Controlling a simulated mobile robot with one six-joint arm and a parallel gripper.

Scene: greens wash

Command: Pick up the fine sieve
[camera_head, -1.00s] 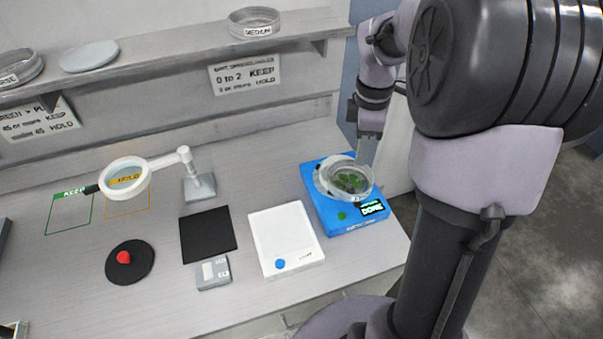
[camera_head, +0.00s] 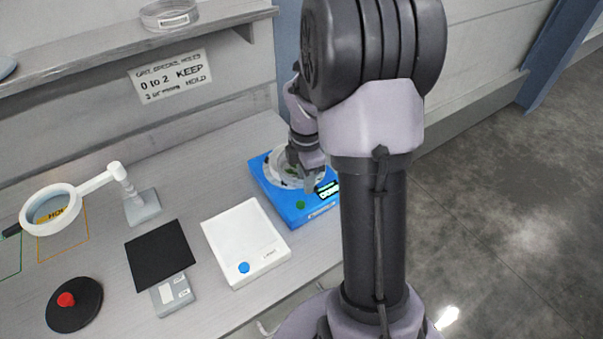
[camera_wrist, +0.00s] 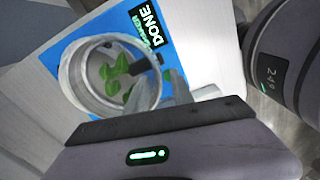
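A round, clear-walled sieve (camera_wrist: 88,88) with green leaves (camera_wrist: 115,72) in it sits on the blue shaker (camera_head: 288,208), whose display reads DONE. I see no size label on this sieve. In the head view my arm partly covers it. My gripper (camera_wrist: 160,84) is down at the sieve's right rim in the wrist view, with a dark finger part seen over the inside and a lighter one beside the wall. Whether the fingers press on the rim is not clear. Another sieve (camera_head: 168,14), whose label seems to read MEDIUM, stands on the shelf.
A white box (camera_head: 243,240) with a blue button is left of the shaker. Further left are a black mat (camera_head: 160,255), a ring magnifier (camera_head: 50,208) on a stand and a black disc (camera_head: 74,305) with a red knob. The shelf (camera_head: 110,45) runs above the bench.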

